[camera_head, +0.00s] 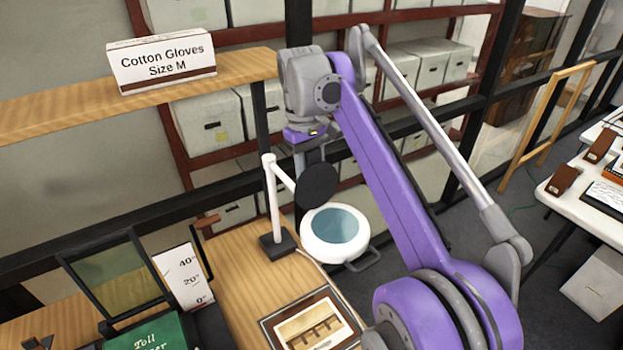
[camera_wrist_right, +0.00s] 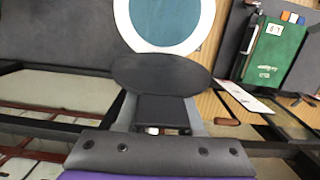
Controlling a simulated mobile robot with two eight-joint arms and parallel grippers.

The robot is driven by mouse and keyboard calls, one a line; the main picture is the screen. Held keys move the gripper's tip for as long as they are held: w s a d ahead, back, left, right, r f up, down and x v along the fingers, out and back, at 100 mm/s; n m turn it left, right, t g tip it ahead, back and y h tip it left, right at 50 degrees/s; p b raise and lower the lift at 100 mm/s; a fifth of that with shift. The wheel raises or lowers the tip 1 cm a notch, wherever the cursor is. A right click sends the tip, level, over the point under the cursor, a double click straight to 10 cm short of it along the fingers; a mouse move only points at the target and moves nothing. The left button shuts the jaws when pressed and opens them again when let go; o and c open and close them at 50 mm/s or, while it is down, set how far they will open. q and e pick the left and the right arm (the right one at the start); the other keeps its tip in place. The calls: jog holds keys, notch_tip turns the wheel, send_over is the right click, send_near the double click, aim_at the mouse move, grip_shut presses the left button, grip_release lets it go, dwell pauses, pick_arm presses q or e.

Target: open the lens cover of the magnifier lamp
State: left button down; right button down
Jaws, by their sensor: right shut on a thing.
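The magnifier lamp has a white post (camera_head: 271,195) on a dark base and a round white head (camera_head: 334,250) with a blue-green lens (camera_head: 334,225). Its dark round lens cover (camera_head: 317,187) is swung up off the lens, tilted at the head's back-left edge. The lens is exposed. In the right wrist view the lens (camera_wrist_right: 165,18) is at the top, with the cover (camera_wrist_right: 160,72) below it. My right gripper (camera_wrist_right: 160,108) is shut on the lens cover at its near edge; its fingertips are partly hidden behind the cover in the head view. My left gripper is not in view.
A framed picture (camera_head: 312,322) lies on the wooden table (camera_head: 235,262) in front of the lamp. A white scale card (camera_head: 182,277) and green book (camera_head: 150,335) are at left. A shelf with a glove box (camera_head: 161,62) and a dark rail (camera_head: 230,160) are behind.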

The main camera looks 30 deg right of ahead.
jog(key=c, duration=0.5)
grip_release()
jog(key=shift+s, duration=0.1)
